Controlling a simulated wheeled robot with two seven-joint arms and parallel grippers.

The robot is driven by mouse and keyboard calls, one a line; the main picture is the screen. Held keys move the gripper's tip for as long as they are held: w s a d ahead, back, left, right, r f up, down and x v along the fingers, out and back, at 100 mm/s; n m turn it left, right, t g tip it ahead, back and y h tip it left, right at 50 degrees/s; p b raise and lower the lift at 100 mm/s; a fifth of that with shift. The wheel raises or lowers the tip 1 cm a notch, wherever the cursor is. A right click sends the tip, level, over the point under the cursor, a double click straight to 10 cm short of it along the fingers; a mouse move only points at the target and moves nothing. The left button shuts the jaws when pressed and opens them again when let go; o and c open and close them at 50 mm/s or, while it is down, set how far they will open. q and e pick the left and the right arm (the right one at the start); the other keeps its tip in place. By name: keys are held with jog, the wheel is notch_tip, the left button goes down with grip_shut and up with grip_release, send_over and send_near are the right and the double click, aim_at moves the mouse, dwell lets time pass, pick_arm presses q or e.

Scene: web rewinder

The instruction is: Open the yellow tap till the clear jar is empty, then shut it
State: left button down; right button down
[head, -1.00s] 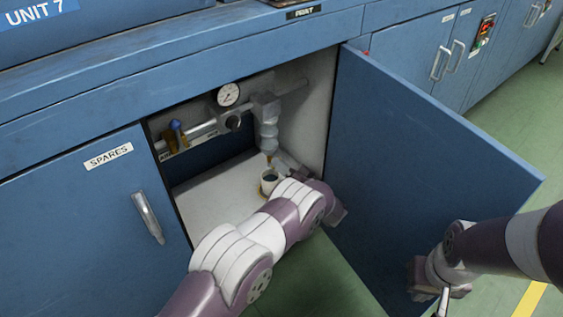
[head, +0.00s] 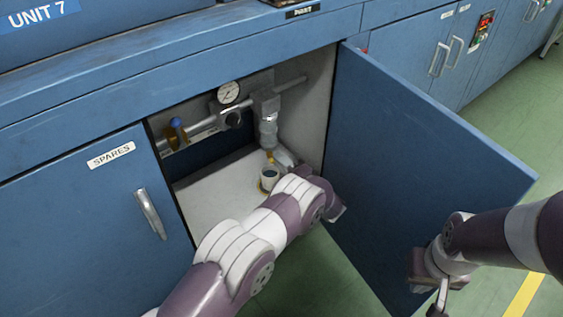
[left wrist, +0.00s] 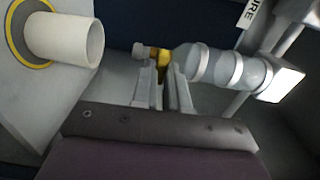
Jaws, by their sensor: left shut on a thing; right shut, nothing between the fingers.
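The clear jar (head: 267,132) hangs under the pipe inside the open cabinet; it also lies across the left wrist view (left wrist: 222,68). I cannot make out a liquid level in it. The yellow tap (left wrist: 164,64) is at the jar's lower end and shows small in the head view (head: 270,156). My left gripper (left wrist: 162,76) is shut on the tap, one finger on each side; in the head view it is mostly hidden behind my wrist. My right gripper (head: 439,292) is shut and empty, low by the open door.
A white cup (left wrist: 70,40) stands below the tap on a yellow-ringed spot; it shows in the head view (head: 268,181). A gauge (head: 229,92) and a blue-knobbed valve (head: 176,124) are on the pipework. The open blue door (head: 410,165) stands to the right.

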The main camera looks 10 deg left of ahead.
dwell(0.4)
pick_arm(q)
jog(key=c, duration=1.1)
grip_release()
jog(key=shift+c, duration=0.2)
jog(key=shift+d, duration=0.1)
jog(key=p+v, duration=0.4)
jog(key=v, duration=0.8)
jog(key=shift+s+d+p, duration=0.2)
jog(key=shift+s+p, duration=0.1)
jog(key=shift+p, duration=0.1)
